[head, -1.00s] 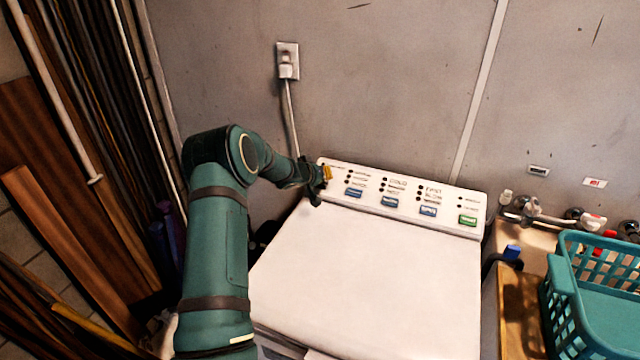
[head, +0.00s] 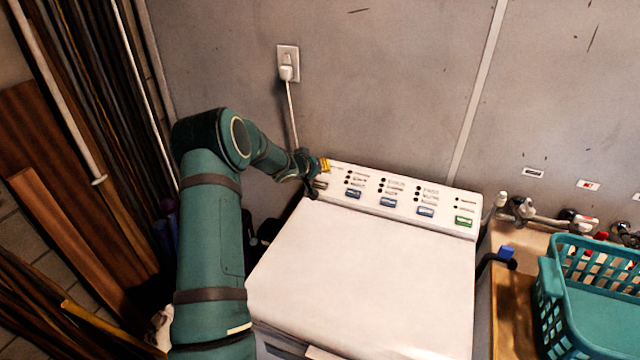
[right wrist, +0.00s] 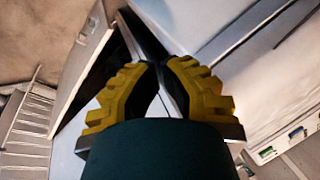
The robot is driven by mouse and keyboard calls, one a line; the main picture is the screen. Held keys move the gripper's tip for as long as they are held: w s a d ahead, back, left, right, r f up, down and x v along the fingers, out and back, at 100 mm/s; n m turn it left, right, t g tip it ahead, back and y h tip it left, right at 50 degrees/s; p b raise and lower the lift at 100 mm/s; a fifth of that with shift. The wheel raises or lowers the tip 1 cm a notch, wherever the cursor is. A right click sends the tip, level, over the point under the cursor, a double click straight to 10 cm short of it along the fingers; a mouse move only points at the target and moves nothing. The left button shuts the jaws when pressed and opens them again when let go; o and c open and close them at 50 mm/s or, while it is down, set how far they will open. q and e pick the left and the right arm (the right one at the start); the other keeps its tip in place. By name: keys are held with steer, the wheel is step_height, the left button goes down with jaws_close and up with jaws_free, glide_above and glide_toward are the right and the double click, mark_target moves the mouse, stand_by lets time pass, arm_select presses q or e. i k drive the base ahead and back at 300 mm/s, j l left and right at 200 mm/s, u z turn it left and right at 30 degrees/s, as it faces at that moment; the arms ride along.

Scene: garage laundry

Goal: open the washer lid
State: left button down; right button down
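The white washer's lid (head: 365,270) lies flat and closed in the head view, below the sloped control panel (head: 334,174) with blue and green buttons. My left gripper (head: 322,166), with a yellow fingertip showing, is at the panel's back left corner. Its fingers are too small and overlapped to tell open from shut. I cannot tell whether it touches the panel. My right gripper (right wrist: 159,68) shows only in the right wrist view. Its yellow-and-black fingers are together at the tips, with nothing clearly held. Button-like marks on a pale panel (right wrist: 290,141) show at lower right there.
A teal basket (head: 552,300) stands on a wooden counter (head: 510,325) right of the washer, with taps behind. Wooden boards (head: 80,230) lean at the left. A wall outlet (head: 288,65) with a plugged cord is behind the washer. The lid top is clear.

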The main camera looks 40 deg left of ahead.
mark_target(340, 283)
steer(key=k, duration=0.75)
steer(key=k+l, duration=0.15)
steer(key=k, duration=0.6)
